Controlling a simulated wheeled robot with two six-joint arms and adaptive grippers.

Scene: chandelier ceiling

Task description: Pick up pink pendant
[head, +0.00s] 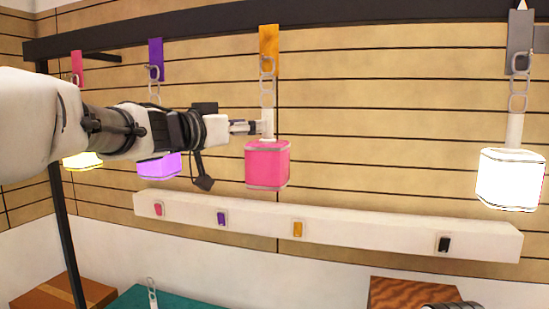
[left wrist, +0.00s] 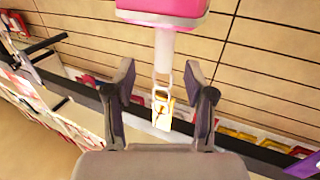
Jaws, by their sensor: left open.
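The pink pendant (head: 268,163) hangs upright on a chain below the orange tag (head: 269,47) of the dark rail. Its pale stem rises from the pink shade to the chain. My left gripper (head: 257,127) reaches in from the left at the height of this stem, just above the shade. In the left wrist view my left gripper (left wrist: 160,82) is open. The pink pendant (left wrist: 165,8) shows at the top edge there, with its stem and chain in line with the gap between the fingers. I cannot tell how deep the stem sits between them. My right gripper does not show.
A purple pendant (head: 160,166) and a yellow one (head: 82,161) hang left, partly behind my arm. A white pendant (head: 511,180) hangs far right. A dark rail (head: 350,13) runs above. A white ledge (head: 340,230) with coloured switches runs below. Boxes stand at the bottom.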

